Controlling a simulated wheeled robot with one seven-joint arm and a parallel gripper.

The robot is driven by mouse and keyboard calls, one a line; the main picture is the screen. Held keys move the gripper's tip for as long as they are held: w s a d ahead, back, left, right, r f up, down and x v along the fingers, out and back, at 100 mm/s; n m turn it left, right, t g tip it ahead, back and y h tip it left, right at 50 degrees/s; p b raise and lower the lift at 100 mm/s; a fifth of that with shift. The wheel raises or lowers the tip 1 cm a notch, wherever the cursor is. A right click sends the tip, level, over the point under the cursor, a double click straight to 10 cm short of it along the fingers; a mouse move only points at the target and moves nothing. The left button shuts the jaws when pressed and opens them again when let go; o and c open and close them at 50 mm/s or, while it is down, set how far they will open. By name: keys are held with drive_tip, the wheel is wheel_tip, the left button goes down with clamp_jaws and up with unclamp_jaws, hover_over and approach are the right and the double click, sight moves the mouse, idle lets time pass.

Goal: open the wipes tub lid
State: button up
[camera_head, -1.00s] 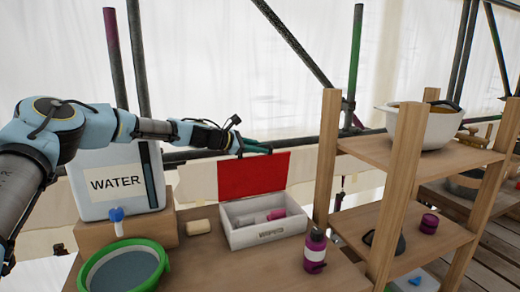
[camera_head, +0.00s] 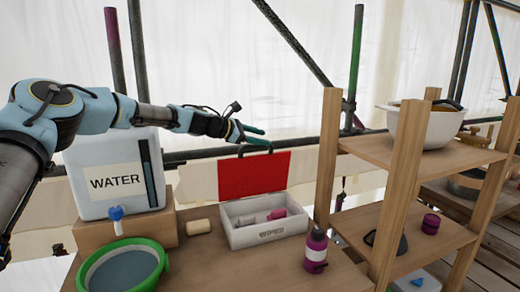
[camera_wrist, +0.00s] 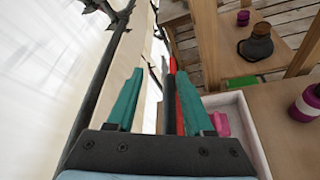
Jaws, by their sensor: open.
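The wipes tub (camera_head: 262,232) is a white box labelled "WIPES" on the wooden bench. Its red lid (camera_head: 254,174) stands upright at the back, open, with a dark handle (camera_head: 256,148) on its top edge. White and pink items (camera_head: 262,216) lie inside the tub. My gripper (camera_head: 262,136) is open and empty, just above the lid's top edge in the head view. In the wrist view my green fingers (camera_wrist: 160,95) are apart, with the red lid (camera_wrist: 173,72) seen edge-on between and beyond them. I cannot tell whether a finger touches the handle.
A water container (camera_head: 112,178) and a green basin (camera_head: 122,266) stand left of the tub. Soap (camera_head: 198,227) lies beside it. A purple bottle (camera_head: 315,250) stands at its right, near a wooden shelf (camera_head: 408,147). Scaffold poles (camera_head: 355,60) run behind.

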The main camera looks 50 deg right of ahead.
wheel_tip(320, 180, up, 6)
drive_tip(key=shift+r+b, duration=0.25)
drive_tip(key=shift+b, duration=0.45)
